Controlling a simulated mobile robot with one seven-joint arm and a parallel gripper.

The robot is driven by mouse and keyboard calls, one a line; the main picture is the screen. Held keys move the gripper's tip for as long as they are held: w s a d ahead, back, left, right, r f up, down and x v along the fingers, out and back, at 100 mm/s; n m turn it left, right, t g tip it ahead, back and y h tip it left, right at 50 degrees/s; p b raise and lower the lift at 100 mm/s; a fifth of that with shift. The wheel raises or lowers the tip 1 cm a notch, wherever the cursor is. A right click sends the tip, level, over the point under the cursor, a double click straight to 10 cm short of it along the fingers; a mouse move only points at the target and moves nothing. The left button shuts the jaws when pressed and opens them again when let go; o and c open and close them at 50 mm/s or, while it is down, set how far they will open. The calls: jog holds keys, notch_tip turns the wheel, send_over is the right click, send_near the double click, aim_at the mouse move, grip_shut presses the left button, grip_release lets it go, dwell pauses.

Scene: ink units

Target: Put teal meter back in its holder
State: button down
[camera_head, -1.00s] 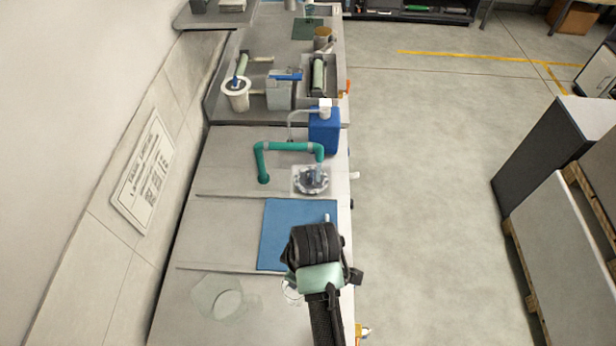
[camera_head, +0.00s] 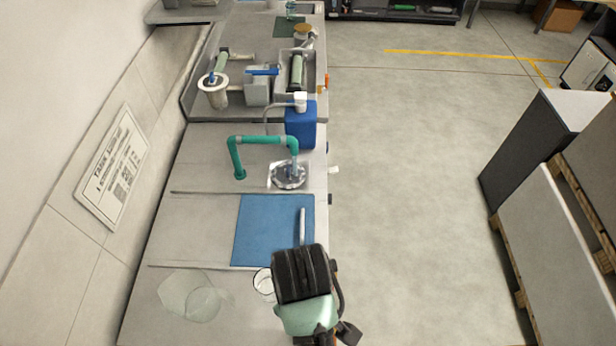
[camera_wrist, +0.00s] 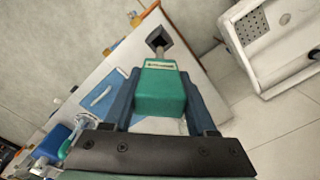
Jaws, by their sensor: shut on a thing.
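The teal meter (camera_wrist: 160,92) is a boxy block with a pale label strip at its far end. In the wrist view it sits between the two dark blue fingers of my gripper (camera_wrist: 161,74), which is shut on it. A thin grey stem (camera_wrist: 159,53) shows beyond the meter, ending at a dark square piece (camera_wrist: 158,38). I cannot tell whether this piece is the holder or part of the meter. In the head view my gripper hangs near the bench's right edge, and my wrist hides the meter.

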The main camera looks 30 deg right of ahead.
notch_tip(320, 180, down, 10)
jog(key=shift+f+b, duration=0.1)
jog(key=shift+b, duration=0.9)
jog(key=shift+f, duration=2.3)
jog(key=shift+d, duration=0.1)
jog(key=shift+c, duration=1)
grip_release()
jog(key=shift+f, duration=0.1)
notch_tip(320, 180, up, 12)
jog(key=shift+r, duration=0.15)
